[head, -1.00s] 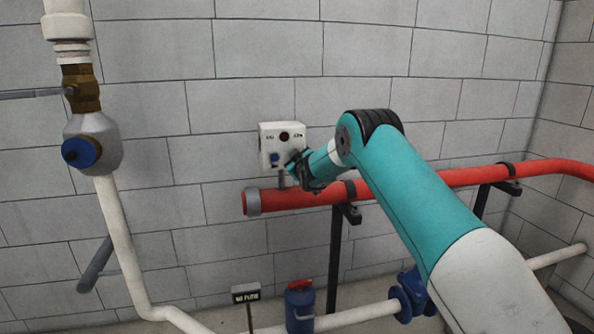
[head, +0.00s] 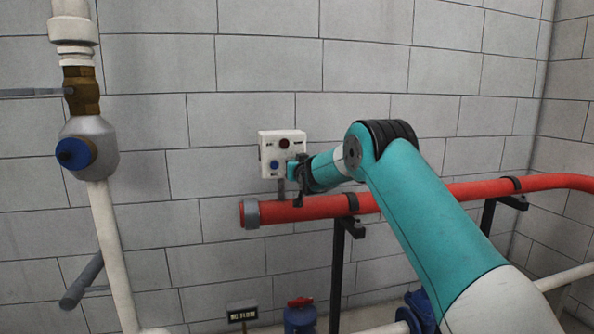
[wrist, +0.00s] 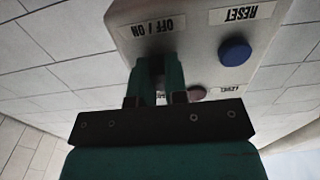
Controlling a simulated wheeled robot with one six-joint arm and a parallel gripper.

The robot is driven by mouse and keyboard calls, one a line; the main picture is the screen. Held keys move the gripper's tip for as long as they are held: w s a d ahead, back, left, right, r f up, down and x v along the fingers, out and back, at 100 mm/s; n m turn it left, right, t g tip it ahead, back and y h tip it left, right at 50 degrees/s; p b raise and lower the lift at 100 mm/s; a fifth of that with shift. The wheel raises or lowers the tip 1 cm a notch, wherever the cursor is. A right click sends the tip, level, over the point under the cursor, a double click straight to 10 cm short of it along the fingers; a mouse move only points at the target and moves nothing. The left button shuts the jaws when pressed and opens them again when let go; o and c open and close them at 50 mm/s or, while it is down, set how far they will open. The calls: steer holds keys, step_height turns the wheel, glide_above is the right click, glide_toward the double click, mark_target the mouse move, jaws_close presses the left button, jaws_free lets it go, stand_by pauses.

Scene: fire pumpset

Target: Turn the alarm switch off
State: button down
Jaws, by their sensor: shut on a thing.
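The alarm box (head: 267,152) is a white panel on the block wall. It carries a dark red round part (head: 284,143) at the top and a blue button (head: 274,165) at lower left. In the wrist view the panel (wrist: 195,52) appears upside down, with an "OFF / ON" label (wrist: 152,27) right at the fingertips. My gripper (head: 294,171) is at the box's lower right. In the wrist view its teal fingers (wrist: 157,72) are shut on the alarm switch under that label. The fingers hide the switch, so its position cannot be told.
The wrist view shows a blue button (wrist: 234,52) labelled RESET beside the fingers, and a reddish part (wrist: 196,94) near a LEVEL label. A red pipe (head: 320,207) runs just below the box and my gripper. A white pipe with a blue-knobbed valve (head: 90,148) stands at left.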

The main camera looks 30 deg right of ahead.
stand_by(0.4)
steer(key=c, duration=1.1)
jaws_free()
steer(key=shift+c, duration=0.2)
steer(key=shift+s, duration=0.1)
steer(key=b+v, duration=0.3)
steer(key=v, duration=1.4)
steer(key=shift+s+a+r, duration=0.1)
steer(key=shift+r, duration=0.05)
